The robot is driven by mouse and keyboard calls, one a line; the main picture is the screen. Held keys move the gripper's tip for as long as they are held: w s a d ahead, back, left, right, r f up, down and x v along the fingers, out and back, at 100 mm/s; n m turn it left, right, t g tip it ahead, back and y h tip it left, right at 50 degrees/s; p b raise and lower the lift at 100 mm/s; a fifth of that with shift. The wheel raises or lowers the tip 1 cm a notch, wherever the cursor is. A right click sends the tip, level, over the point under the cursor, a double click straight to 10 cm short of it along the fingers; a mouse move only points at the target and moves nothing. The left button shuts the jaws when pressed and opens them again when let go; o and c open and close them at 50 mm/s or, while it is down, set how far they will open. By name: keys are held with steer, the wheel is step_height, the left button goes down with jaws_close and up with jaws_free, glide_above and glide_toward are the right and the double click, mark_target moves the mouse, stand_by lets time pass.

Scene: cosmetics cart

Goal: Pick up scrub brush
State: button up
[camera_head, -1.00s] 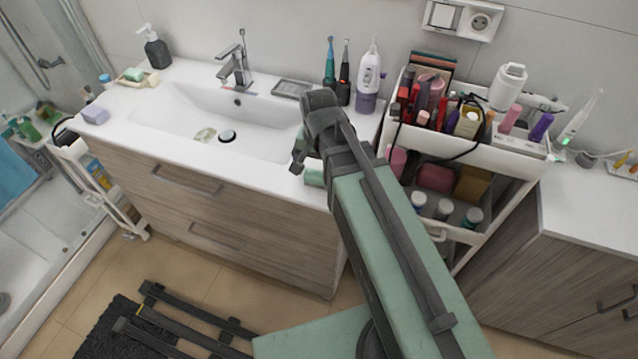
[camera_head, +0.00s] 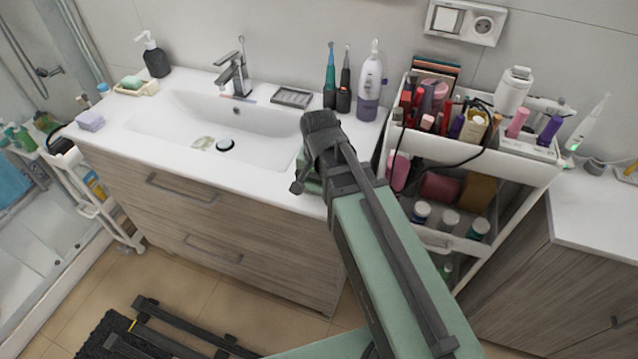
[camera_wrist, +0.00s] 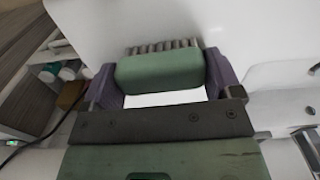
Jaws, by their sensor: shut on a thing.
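The scrub brush (camera_wrist: 160,72) has a green body with a row of pale bristles along its far edge. In the wrist view it sits between the two purple fingers of my gripper (camera_wrist: 160,78), which touch it at both ends. The white counter surface shows behind it. In the head view my gripper (camera_head: 306,172) is over the front right part of the white sink counter. The arm hides most of the fingers there, and only a small green patch shows beside them. I cannot tell how far the brush is above the counter.
A white cart (camera_head: 535,165) full of cosmetics stands close to the right of my arm. The sink basin (camera_head: 220,125) lies to the left, with a tap (camera_head: 235,75).

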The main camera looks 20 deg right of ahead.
step_height(320, 180, up, 20)
steer(key=p, duration=2)
